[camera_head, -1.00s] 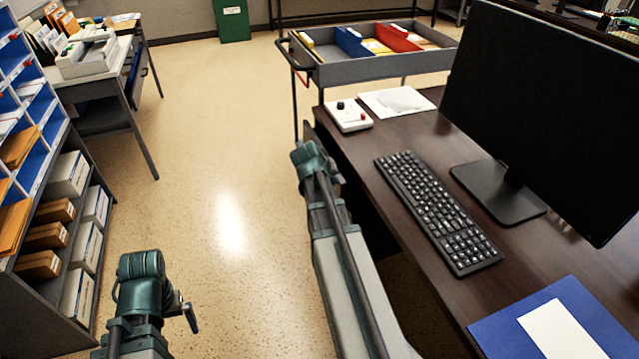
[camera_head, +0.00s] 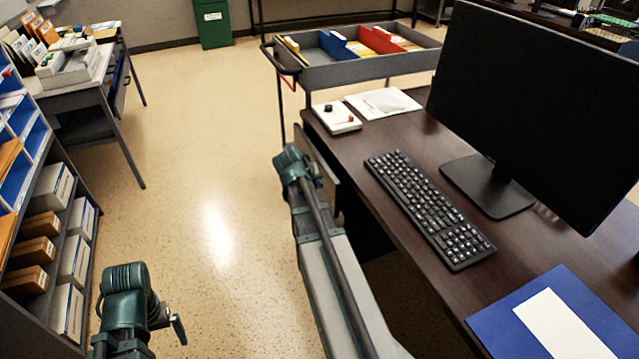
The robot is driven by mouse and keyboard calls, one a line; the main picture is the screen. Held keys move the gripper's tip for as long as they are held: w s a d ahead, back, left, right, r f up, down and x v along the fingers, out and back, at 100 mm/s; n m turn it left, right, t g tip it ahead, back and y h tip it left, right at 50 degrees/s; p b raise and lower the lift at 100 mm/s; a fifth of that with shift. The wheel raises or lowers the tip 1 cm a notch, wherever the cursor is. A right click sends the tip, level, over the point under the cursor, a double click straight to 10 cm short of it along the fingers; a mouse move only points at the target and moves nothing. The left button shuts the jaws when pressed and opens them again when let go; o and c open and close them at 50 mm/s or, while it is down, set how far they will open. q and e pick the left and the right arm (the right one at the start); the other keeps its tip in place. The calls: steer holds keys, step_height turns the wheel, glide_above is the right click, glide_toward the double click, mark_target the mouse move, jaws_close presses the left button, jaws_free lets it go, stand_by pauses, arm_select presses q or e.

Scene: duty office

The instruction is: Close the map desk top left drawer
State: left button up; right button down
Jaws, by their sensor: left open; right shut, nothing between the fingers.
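The dark brown desk (camera_head: 400,130) runs along the right side. A panel (camera_head: 322,165), which looks like a drawer front, stands out from its left side near the far corner, with a gap between it and the desk edge. Most of the drawer is hidden below the desk top and behind my arm. My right gripper (camera_head: 312,172) is shut and empty, at the outer side of this panel; I cannot tell whether they touch. My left gripper (camera_head: 176,328) is open and empty over the floor at the lower left, well away from the desk.
The desk top holds a keyboard (camera_head: 425,208), a monitor (camera_head: 545,105), a blue folder (camera_head: 535,295) and a white control box (camera_head: 336,118). A grey cart (camera_head: 350,72) stands beyond it. A shelf unit (camera_head: 45,190) and another desk (camera_head: 85,80) stand left. The floor between is clear.

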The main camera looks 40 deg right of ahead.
steer(key=p+v, duration=0.8)
steer(key=v, duration=0.2)
steer(key=shift+a, duration=0.3)
